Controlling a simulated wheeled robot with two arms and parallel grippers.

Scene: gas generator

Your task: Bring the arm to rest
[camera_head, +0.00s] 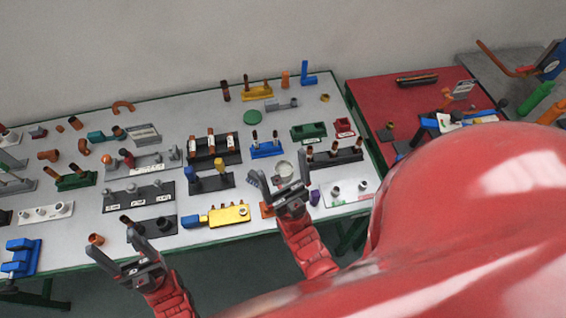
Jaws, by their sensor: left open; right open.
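My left gripper (118,254) is open at the lower left, over the front edge of the table. Its two dark fingers are spread with nothing between them. My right gripper (281,190) is open near the front edge of the table, right of the yellow block. Its fingers point up and away, and I see nothing held in it. Both red arms reach up from the bottom of the picture. A large glossy red part of my own body hides the lower right of the view.
The grey table (200,105) carries several rows of small parts and stands. A yellow block (229,215) and a blue part (22,257) lie near its front edge. A red table (382,108) with scattered tools stands at the right. A plain wall is behind.

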